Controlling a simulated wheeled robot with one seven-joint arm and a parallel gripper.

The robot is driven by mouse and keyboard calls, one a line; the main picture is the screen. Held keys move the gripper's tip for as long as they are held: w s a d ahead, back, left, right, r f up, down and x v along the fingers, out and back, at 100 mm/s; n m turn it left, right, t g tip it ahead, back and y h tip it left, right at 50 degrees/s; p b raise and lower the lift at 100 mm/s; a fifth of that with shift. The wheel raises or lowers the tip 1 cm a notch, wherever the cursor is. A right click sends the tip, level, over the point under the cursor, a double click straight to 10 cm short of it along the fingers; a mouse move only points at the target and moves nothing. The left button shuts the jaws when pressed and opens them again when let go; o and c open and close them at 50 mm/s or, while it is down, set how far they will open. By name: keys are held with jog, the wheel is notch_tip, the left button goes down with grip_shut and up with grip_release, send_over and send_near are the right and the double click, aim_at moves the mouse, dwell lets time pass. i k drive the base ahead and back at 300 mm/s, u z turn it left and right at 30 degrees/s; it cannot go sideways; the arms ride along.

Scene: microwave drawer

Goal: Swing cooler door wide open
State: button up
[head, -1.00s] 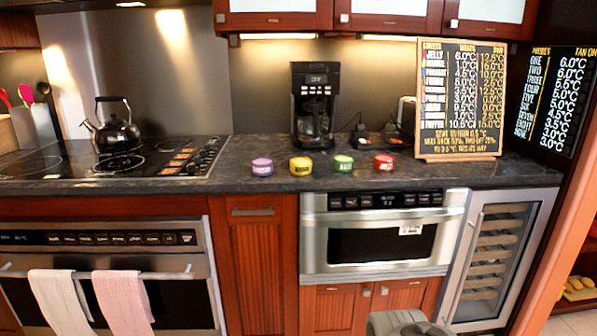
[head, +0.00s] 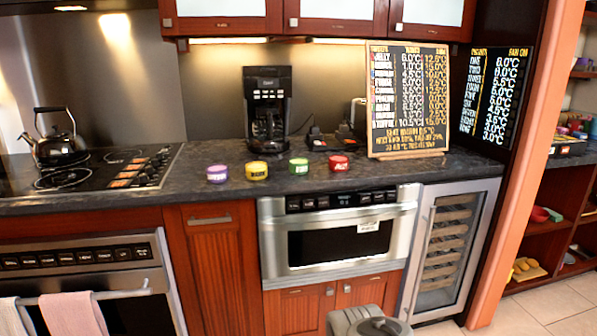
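The cooler (head: 492,215) is built in under the counter at the right, beside the microwave drawer. Its door has a steel frame, a glass pane (head: 447,240) with several shelves behind it, and a long vertical handle (head: 421,248) on its left side. The door looks closed, flush with the cabinet front. A grey rounded part of my own arm shows at the bottom edge, in front of the lower cabinets and left of the cooler. My gripper's fingers are not visible.
The steel microwave drawer (head: 340,270) is shut, left of the cooler. An orange-brown wall edge (head: 525,165) stands just right of the cooler. Beyond it are open shelves (head: 560,195) and bare tiled floor (head: 558,298). The counter holds colored tins and a menu board (head: 408,100).

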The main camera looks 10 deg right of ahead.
aim_at(488, 185)
jog(key=z, duration=1.35)
